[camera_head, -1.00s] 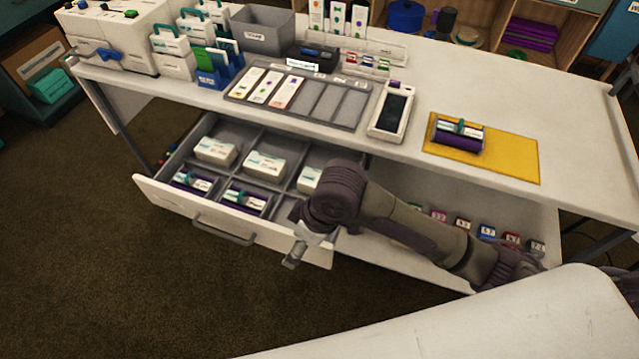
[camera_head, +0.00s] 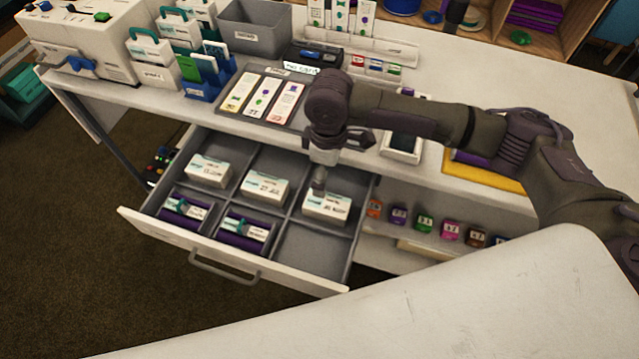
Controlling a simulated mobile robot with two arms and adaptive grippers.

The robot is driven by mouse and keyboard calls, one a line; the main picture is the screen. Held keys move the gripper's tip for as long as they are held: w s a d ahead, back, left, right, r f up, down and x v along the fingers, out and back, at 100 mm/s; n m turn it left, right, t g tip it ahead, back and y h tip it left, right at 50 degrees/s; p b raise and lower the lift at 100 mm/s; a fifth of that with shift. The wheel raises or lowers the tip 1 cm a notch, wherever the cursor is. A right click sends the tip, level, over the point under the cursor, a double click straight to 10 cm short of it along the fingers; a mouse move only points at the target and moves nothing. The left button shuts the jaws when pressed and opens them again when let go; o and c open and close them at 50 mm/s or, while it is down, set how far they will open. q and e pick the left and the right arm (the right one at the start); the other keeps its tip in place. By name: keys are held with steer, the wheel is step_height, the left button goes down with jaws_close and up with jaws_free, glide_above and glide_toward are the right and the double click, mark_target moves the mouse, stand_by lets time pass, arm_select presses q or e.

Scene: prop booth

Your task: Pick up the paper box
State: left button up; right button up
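Three small white paper boxes sit in the back row of the open drawer (camera_head: 190,240): a left box (camera_head: 208,171), a middle box (camera_head: 264,187) and a right box (camera_head: 327,208). I cannot tell which of them the task means. My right gripper (camera_head: 320,188) points down at the right box, with its tip at or just above the box's top and back edge. Its fingers are small and partly hidden, so I cannot tell their opening or whether they touch. My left gripper is not in view.
Two purple rolled items, left (camera_head: 186,208) and right (camera_head: 243,233), lie in front compartments; the front right compartment is empty. The desk above holds a card tray (camera_head: 225,117), a grey bin (camera_head: 253,38) and a yellow mat (camera_head: 480,176). Small colored blocks (camera_head: 450,230) line the shelf at right.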

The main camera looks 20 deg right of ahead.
glide_above(325, 203)
steer(key=f, duration=0.5)
steer(key=shift+w+d+f, duration=0.1)
steer(key=shift+d+f, duration=0.1)
step_height(325, 203, down, 2)
steer(key=shift+w+f, duration=0.15)
steer(key=shift+f, duration=0.2)
steer(key=shift+a+f+p, duration=0.1)
steer(key=shift+f+p, duration=0.25)
steer(key=shift+f, duration=0.45)
steer(key=f, duration=0.2)
steer(key=shift+s+a+f, duration=0.1)
steer(key=shift+s+f, duration=0.1)
steer(key=shift+f, duration=0.65)
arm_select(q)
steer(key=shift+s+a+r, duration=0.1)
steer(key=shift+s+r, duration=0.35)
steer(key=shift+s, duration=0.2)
arm_select(e)
steer(key=c, duration=0.8)
